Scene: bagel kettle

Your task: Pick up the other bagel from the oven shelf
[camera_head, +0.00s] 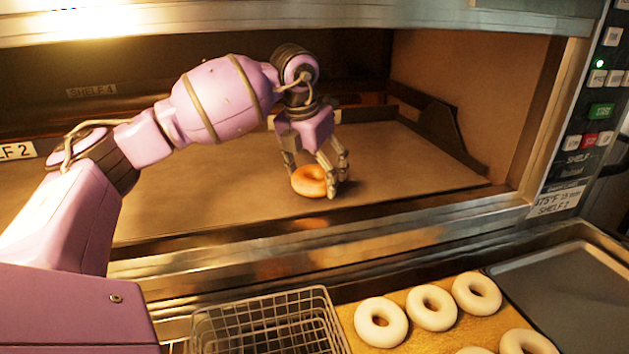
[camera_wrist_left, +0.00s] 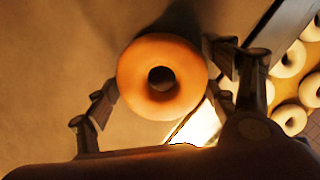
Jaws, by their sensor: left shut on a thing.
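A golden-brown baked bagel (camera_head: 302,186) is on the brown oven shelf (camera_head: 225,200), near its front edge. It also shows large in the left wrist view (camera_wrist_left: 133,88), with its hole facing the camera. My left gripper (camera_head: 315,180) reaches down into the oven from above. Its fingers stand on both sides of the bagel and are shut on it. In the left wrist view the fingers (camera_wrist_left: 162,80) flank the bagel left and right. I cannot tell whether the bagel still touches the shelf. My right gripper is not in view.
Several pale bagels (camera_head: 367,327) lie on a golden board in front of the oven. A wire basket (camera_head: 262,322) is left of them and a grey tray (camera_head: 575,290) right. The oven's metal front edge (camera_head: 400,222) is close below the gripper; the oven roof is above.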

